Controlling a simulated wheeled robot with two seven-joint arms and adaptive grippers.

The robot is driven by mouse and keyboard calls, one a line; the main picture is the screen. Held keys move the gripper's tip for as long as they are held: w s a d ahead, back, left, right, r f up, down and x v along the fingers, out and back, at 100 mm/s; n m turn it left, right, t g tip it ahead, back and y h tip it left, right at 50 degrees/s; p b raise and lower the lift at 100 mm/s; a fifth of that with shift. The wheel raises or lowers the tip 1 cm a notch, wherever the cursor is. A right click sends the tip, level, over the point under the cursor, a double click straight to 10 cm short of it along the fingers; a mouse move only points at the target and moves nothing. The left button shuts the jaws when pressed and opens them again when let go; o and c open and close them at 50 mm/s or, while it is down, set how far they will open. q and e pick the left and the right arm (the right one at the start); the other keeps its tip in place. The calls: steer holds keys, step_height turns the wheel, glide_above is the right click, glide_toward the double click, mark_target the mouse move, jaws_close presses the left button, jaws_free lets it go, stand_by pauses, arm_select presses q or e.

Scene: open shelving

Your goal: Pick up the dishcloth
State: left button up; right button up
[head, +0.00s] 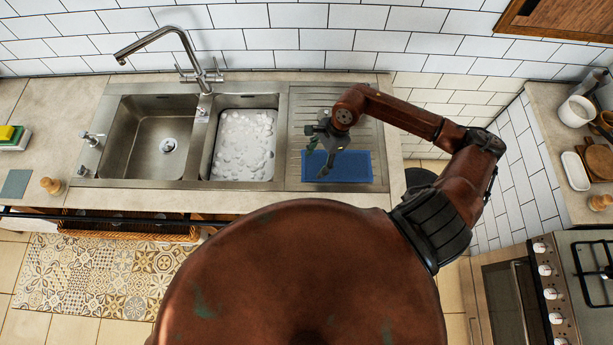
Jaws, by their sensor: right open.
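A blue rectangular cloth, which looks like the dishcloth (352,168), lies flat on the ribbed drainboard (300,110) to the right of the sinks. My right gripper (324,172) is open and points down over the left part of the cloth, hiding a little of it. I cannot tell whether the fingertips touch the cloth. My left gripper is not in view.
The right sink basin (243,146) holds foamy water; the left basin (150,140) looks empty. A tall faucet (175,40) stands behind them. A stove (590,275) stands at the right.

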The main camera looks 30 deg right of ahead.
steer(key=b, duration=0.3)
glide_above(306, 179)
steer(key=d, duration=0.2)
step_height(306, 179, down, 6)
steer(key=shift+r, duration=0.1)
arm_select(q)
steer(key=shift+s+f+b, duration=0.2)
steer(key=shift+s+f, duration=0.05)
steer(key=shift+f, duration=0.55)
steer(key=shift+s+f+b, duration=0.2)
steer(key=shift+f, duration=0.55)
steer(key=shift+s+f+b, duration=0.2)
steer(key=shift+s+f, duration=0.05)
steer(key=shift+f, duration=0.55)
arm_select(e)
steer(key=shift+a+f, duration=0.25)
steer(key=shift+f, duration=0.2)
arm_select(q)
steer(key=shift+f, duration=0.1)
arm_select(e)
steer(key=shift+f, duration=0.1)
steer(key=shift+a+f+b, duration=0.15)
steer(key=shift+f+b, duration=0.15)
steer(key=shift+b, duration=0.15)
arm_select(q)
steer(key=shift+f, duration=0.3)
arm_select(e)
steer(key=shift+w, duration=0.1)
steer(key=shift+c, duration=0.5)
